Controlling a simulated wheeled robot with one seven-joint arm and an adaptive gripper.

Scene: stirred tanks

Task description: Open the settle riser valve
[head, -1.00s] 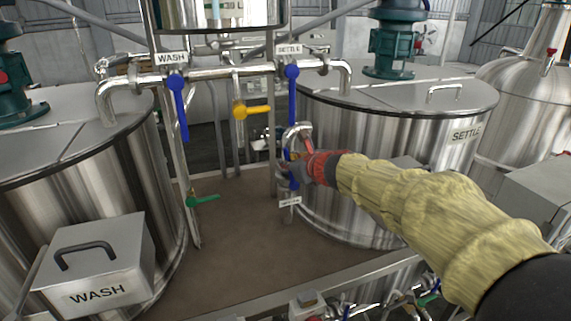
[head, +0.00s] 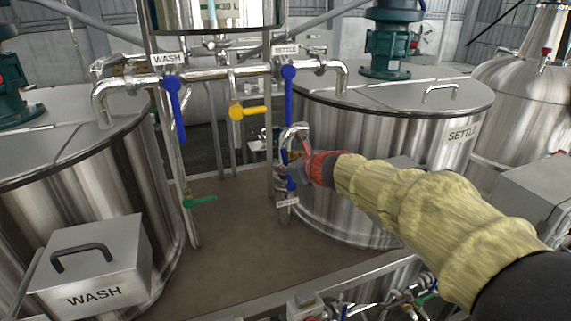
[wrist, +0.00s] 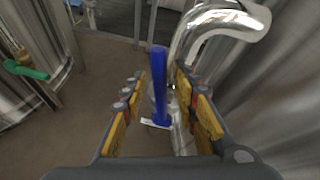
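The settle riser valve's blue handle (wrist: 159,80) stands upright in the middle of the wrist view, above a small white tag (wrist: 154,124) on a steel pipe. My gripper (wrist: 160,88) is open, with one yellow-padded finger on each side of the handle and a visible gap to each. In the head view my gripper (head: 297,169) is at the riser beside the settle tank (head: 350,195), and covers much of the valve. Part of the blue handle (head: 291,184) shows just below it, above the tag (head: 287,203).
A bent steel pipe (wrist: 215,22) curves close by my right finger. Above hang blue handles tagged WASH (head: 174,105) and SETTLE (head: 288,92), with a yellow handle (head: 249,112) between. A green handle (head: 201,201) is lower left. The wash tank (head: 90,180) stands left; brown floor (head: 235,235) lies between.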

